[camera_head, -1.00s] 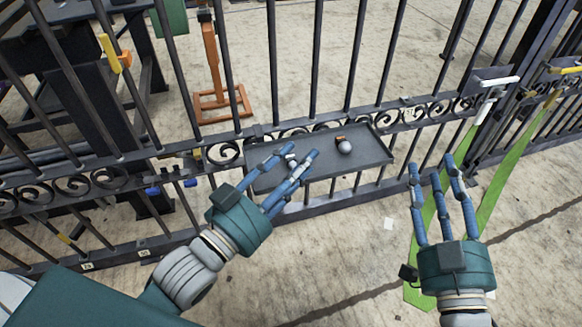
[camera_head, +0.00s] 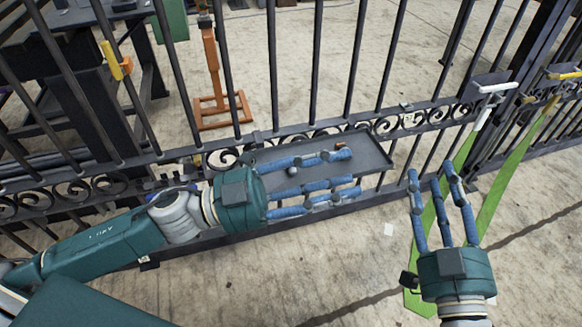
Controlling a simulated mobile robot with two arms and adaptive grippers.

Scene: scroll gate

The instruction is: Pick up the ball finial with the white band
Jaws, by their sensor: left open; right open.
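A dark grey tray (camera_head: 375,154) is fixed to the near side of the black gate. My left gripper (camera_head: 348,173) is open over the tray, its blue fingers pointing right. A small grey ball-shaped piece (camera_head: 292,171) shows between its upper fingers. A small orange-brown piece (camera_head: 340,144) peeks out beside the tip of the top finger; the grey ball by it is hidden behind that finger. I cannot make out a white band on either, and I cannot tell whether the fingers touch anything. My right gripper (camera_head: 439,174) is open and empty, right of the tray, fingers pointing up.
The black gate (camera_head: 316,75) with bars and scrollwork runs across behind the tray. An orange stand (camera_head: 215,85) is beyond the bars. The floor in front is mostly clear.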

